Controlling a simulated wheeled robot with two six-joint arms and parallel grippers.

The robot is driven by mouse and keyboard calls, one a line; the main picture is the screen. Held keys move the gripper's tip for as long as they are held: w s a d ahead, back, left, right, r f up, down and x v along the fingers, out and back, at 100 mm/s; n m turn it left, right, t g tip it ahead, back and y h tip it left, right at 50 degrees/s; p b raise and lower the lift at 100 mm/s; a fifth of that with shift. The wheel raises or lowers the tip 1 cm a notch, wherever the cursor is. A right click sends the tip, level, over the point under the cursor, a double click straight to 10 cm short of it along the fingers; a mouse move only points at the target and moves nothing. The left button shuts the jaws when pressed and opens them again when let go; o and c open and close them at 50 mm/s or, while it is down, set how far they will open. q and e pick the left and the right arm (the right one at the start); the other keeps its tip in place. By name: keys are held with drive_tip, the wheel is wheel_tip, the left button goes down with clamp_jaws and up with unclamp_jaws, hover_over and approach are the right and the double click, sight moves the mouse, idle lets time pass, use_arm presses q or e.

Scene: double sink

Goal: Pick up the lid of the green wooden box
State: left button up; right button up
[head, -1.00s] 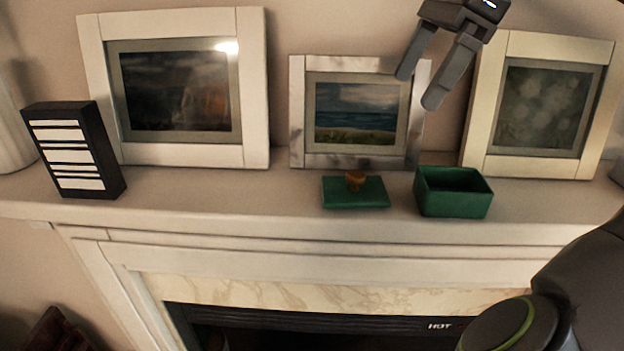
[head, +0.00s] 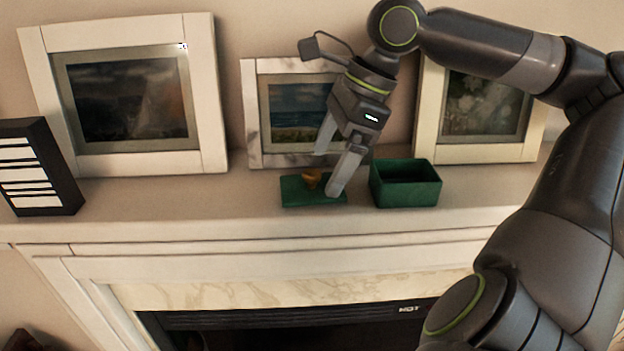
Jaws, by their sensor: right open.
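The green lid (head: 300,196) with a small orange-brown knob (head: 311,179) lies flat on the mantel shelf in the head view. The green wooden box (head: 405,190) stands open just right of the lid. My right gripper (head: 326,174) points down at the lid with its fingers spread. One finger is in front of the lid's right part, and the other is behind near the knob. The knob appears between or just left of the fingers; I cannot tell whether they touch the lid. My left gripper is not in view.
Three framed pictures lean on the wall behind: a large one at left (head: 203,100), a small one in the middle (head: 250,115), and one at right (head: 480,153). A black-and-white block (head: 38,168) stands at far left. The shelf (head: 170,205) left of the lid is clear.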

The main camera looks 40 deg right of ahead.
sight(318, 172)
drive_tip(key=shift+w+f+p, duration=0.25)
drive_tip(key=shift+w+p, duration=0.05)
drive_tip(key=shift+p, duration=0.15)
drive_tip(key=shift+a+f+p, duration=0.2)
drive_tip(key=shift+f+p, duration=0.1)
drive_tip(key=shift+p, duration=0.5)
drive_tip(key=shift+w+f, duration=0.1)
drive_tip(key=shift+f, duration=0.15)
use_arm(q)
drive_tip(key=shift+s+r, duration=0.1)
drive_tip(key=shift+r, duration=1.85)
use_arm(e)
drive_tip(key=shift+x, duration=1.15)
drive_tip(key=shift+w, duration=0.1)
drive_tip(key=c, duration=1.1)
